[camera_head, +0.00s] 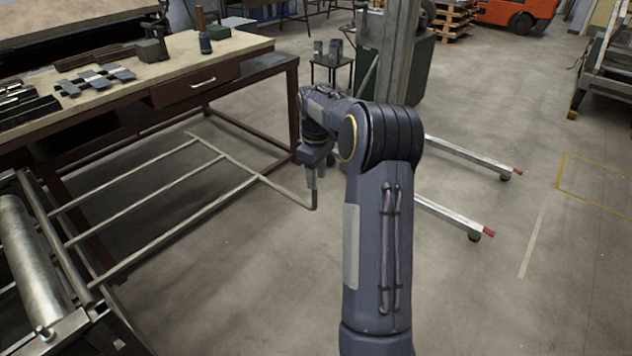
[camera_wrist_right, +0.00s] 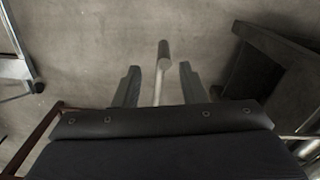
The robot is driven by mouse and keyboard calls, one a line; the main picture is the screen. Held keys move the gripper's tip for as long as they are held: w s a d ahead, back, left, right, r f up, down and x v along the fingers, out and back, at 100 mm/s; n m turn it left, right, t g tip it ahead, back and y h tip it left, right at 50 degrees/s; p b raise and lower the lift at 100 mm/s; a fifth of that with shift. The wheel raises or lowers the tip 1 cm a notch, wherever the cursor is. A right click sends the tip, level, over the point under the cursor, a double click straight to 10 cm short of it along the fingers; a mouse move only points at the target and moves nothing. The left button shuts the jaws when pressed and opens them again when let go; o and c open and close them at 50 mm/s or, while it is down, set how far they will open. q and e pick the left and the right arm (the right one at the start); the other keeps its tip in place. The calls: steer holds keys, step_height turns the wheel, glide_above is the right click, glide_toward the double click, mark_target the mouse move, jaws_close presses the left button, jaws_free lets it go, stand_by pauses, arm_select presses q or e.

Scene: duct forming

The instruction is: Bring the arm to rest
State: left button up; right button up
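My right arm (camera_head: 375,210) reaches up from the bottom of the head view and bends at the elbow. My right gripper (camera_head: 311,182) points down at the far end, above the floor beside the workbench. In the right wrist view its two fingers (camera_wrist_right: 158,67) stand apart, so it is open. A pale metal bar (camera_wrist_right: 162,60) shows between the fingers without visibly touching either. I cannot tell how far below them it lies. My left gripper is in neither view.
A metal rack (camera_head: 160,220) of bars with a roller (camera_head: 30,265) stands at lower left. Its bent bar end lies by my right gripper. A workbench (camera_head: 215,68) with tools is upper left. A post with wheeled legs (camera_head: 455,215) stands beyond my arm. Floor (camera_head: 500,300) at right is clear.

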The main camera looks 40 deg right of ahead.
stand_by(0.5)
steer(key=s+a+r+m+t+y, duration=0.1)
steer(key=s+a+r+t, duration=0.1)
steer(key=s+a+r, duration=0.5)
steer(key=s+a+r+m+t+y, duration=0.15)
steer(key=s+a, duration=0.25)
steer(key=a, duration=0.7)
steer(key=s+a+f+m+t+y, duration=0.1)
steer(key=s+a+f, duration=0.3)
steer(key=s+a, duration=0.8)
steer(key=shift+s+a+f+m+t, duration=0.25)
steer(key=shift+s+m+t, duration=0.25)
steer(key=shift+m, duration=0.25)
